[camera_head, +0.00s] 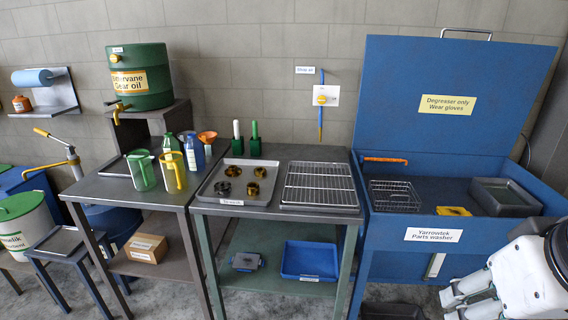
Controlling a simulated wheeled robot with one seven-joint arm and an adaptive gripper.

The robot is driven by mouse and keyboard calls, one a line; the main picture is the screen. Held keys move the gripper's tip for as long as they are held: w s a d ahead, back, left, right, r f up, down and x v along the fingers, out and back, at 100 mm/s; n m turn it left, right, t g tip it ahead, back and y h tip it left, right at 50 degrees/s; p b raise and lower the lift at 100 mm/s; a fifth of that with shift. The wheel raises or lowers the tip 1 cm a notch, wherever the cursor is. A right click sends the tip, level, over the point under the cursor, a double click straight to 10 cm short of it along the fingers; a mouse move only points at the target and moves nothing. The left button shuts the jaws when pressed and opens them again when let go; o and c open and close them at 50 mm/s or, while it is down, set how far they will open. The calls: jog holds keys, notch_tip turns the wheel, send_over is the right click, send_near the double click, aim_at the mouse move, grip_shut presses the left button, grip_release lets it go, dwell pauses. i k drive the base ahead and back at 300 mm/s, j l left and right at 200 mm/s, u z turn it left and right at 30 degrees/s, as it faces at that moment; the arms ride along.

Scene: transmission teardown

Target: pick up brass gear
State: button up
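Several small round toothed parts sit on a grey metal tray (238,201) on the middle bench. A brass-coloured part (253,190) lies at the tray's front right. Two more brass-toned parts lie behind it, one at the back left (233,171) and one at the back right (260,173). A dark part (222,188) lies at the front left. They are too small to tell exactly which is the brass gear. My gripper (458,302) is at the lower right, in front of the parts washer and far from the tray. Its fingers look apart and empty.
A wire rack (319,185) lies right of the tray. Green and white-handled tools (246,140) stand behind it. Jugs (173,172) and bottles are on the left bench. The blue parts washer (440,130) stands open at right, with a basket (395,196) inside.

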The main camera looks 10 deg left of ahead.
aim_at(233, 169)
jog(key=i+j, duration=0.2)
jog(key=j, duration=0.15)
jog(key=i+j+z, duration=0.1)
jog(key=i+j, duration=0.35)
jog(key=j, duration=0.2)
jog(key=i+j+z, duration=0.1)
jog(key=j, duration=0.25)
jog(key=i+j, duration=0.3)
jog(key=i+j+z, duration=0.1)
jog(key=j, duration=0.35)
jog(key=i+j, duration=0.3)
jog(key=i+j+z, duration=0.1)
jog(key=j, duration=0.35)
jog(key=i, duration=0.05)
